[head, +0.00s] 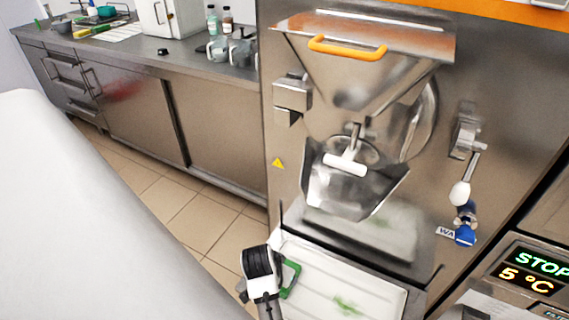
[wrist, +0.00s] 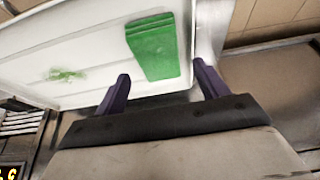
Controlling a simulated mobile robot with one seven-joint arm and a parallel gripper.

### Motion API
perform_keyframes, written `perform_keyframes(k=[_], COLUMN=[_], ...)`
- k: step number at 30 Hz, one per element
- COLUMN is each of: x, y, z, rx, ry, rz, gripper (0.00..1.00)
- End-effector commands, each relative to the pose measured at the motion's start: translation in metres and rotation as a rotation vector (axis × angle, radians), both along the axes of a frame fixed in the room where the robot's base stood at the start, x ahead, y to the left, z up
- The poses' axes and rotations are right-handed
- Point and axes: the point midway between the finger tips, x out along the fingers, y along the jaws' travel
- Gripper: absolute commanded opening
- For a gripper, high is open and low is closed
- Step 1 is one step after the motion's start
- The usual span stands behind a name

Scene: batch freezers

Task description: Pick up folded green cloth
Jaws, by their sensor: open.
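The folded green cloth (wrist: 155,47) lies flat on a white tray (wrist: 92,45), near one edge of it, in the wrist view. In the head view only a green strip of the cloth (head: 291,278) shows, because my gripper (head: 262,278) covers the rest. In the wrist view my gripper (wrist: 161,76) is open and empty, with its two purple fingers spread wider than the cloth. The cloth's near end points into the gap between the fingers. I cannot tell how high the fingertips are above the tray.
A green smear (head: 347,304) marks the tray (head: 388,292). The freezer's metal chute (head: 350,190) overhangs the tray's back. A blue tap (head: 465,232) and a lit display (head: 540,275) are at right. A steel counter (head: 150,95) runs along the left wall, with tiled floor (head: 205,220) before it.

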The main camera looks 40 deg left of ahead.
Motion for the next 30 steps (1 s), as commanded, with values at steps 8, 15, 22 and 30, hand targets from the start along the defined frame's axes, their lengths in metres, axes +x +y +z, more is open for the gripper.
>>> perform_keyframes(k=[8,15,22,30], x=[0.015,0.022,0.022,0.022], y=[0.0,0.002,0.002,0.002], z=[-0.03,-0.048,-0.048,-0.048], rx=[-0.004,-0.001,0.001,0.001], ry=[0.003,0.001,0.0,0.0], rz=[0.0,0.001,0.0,0.0], gripper=[0.73,0.73,0.66,0.39])
